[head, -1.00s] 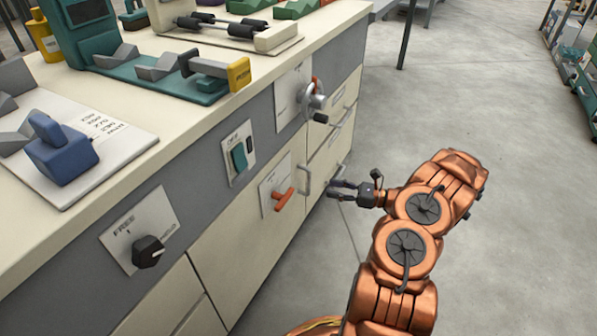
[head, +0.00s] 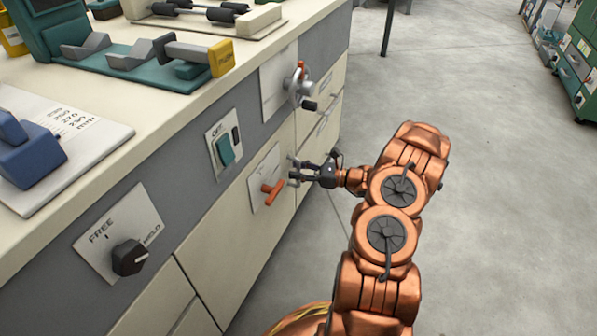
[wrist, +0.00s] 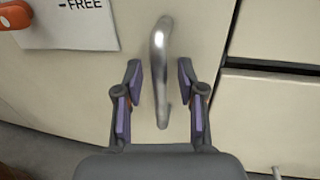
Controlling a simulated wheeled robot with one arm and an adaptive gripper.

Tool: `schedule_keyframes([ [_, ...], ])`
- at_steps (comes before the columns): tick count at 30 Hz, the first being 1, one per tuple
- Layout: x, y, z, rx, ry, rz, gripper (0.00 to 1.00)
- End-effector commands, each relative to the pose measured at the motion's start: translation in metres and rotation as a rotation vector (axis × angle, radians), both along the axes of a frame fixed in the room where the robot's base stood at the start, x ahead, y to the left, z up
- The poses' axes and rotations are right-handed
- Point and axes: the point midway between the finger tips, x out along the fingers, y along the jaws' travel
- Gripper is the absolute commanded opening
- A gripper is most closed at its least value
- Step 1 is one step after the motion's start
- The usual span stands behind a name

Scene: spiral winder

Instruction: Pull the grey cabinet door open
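The cabinet door (wrist: 215,30) looks pale cream rather than grey and appears closed, flush with the front. Its upright silver bar handle (wrist: 159,60) shows in the wrist view, running between my two fingers. In the head view my gripper (head: 293,170) is at the cabinet front, right beside the orange lever, and it hides most of the handle. The purple-padded fingers are open, one on each side of the handle, with a gap on both sides. I see no contact with the handle.
An orange lever (head: 271,190) on a white plate sits just left of my gripper. A crank (head: 300,90) is above it, a green switch (head: 225,150) and a black knob (head: 129,257) to the left. Drawers (head: 322,110) lie beyond.

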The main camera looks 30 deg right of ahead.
Motion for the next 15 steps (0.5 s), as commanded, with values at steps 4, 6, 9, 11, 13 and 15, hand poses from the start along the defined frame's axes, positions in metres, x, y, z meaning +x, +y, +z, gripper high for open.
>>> schedule_keyframes([
  [4, 0.0001, 0.0001, 0.0003, 0.000, 0.000, 0.000, 0.39],
  [6, 0.0001, 0.0001, 0.0003, 0.000, 0.000, 0.000, 0.37],
  [9, 0.0000, 0.0001, 0.0004, 0.001, -0.001, 0.000, 0.27],
  [11, 0.0000, 0.0001, 0.0004, 0.001, -0.001, 0.000, 0.20],
  [13, 0.0000, 0.0001, 0.0004, 0.001, -0.001, 0.000, 0.13],
  [15, 0.0000, 0.0001, 0.0004, 0.001, -0.001, 0.000, 0.06],
])
